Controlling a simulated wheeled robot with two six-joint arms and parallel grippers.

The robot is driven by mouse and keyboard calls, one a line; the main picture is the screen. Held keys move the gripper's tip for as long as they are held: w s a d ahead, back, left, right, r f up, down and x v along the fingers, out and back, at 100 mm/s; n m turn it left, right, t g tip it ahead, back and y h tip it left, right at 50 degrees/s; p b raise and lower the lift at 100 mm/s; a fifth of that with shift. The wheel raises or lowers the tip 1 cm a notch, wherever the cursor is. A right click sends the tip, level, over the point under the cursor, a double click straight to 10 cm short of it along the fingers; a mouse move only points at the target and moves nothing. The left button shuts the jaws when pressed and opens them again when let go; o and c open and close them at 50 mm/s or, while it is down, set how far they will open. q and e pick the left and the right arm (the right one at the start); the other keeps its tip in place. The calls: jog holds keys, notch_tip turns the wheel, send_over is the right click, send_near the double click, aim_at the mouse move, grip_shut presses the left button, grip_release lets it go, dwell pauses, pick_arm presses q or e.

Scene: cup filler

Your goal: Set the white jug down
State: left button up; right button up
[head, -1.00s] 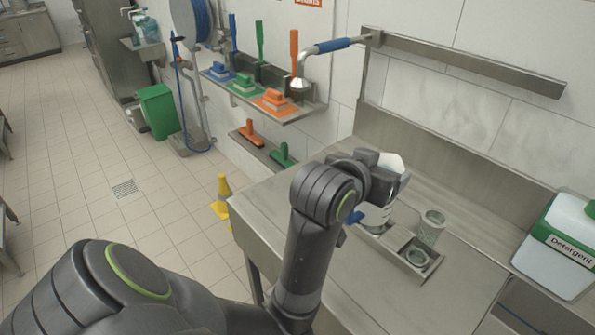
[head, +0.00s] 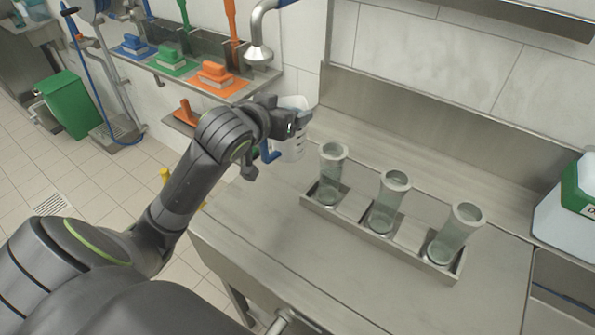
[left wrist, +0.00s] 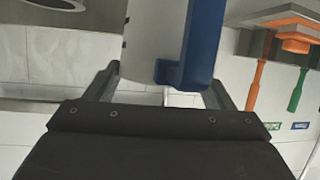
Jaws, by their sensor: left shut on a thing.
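The white jug (head: 293,147) with a blue handle (head: 268,153) is at the back left of the steel counter, left of the rack. My left gripper (head: 298,120) is shut on the jug near its upper part and partly hides it. The jug looks about upright; I cannot tell whether its base touches the counter. In the left wrist view the jug's white wall (left wrist: 150,40) and blue handle (left wrist: 204,42) show between and beyond the fingers. My right gripper is not in view.
A steel rack (head: 350,228) holds three clear cylinders (head: 388,205) right of the jug. The counter (head: 290,235) in front is bare. A spray head (head: 258,52) hangs behind the arm. A detergent container (head: 565,215) stands at the right. The wall rises close behind.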

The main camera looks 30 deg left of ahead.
aim_at(277, 150)
pick_arm(q)
jog(key=shift+w+a+f, duration=0.2)
jog(key=shift+a+f, duration=0.1)
notch_tip(277, 150, down, 5)
jog(key=shift+s+a+f+b, duration=0.1)
jog(key=shift+a+b, duration=0.05)
jog(key=shift+b, duration=0.3)
notch_tip(277, 150, down, 4)
jog(key=shift+f, duration=0.3)
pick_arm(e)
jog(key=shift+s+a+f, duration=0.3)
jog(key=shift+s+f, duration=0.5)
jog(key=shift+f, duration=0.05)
pick_arm(q)
jog(key=shift+f, duration=0.1)
jog(key=o, duration=1.1)
jog(key=shift+c, duration=0.2)
jog(key=shift+o, duration=0.9)
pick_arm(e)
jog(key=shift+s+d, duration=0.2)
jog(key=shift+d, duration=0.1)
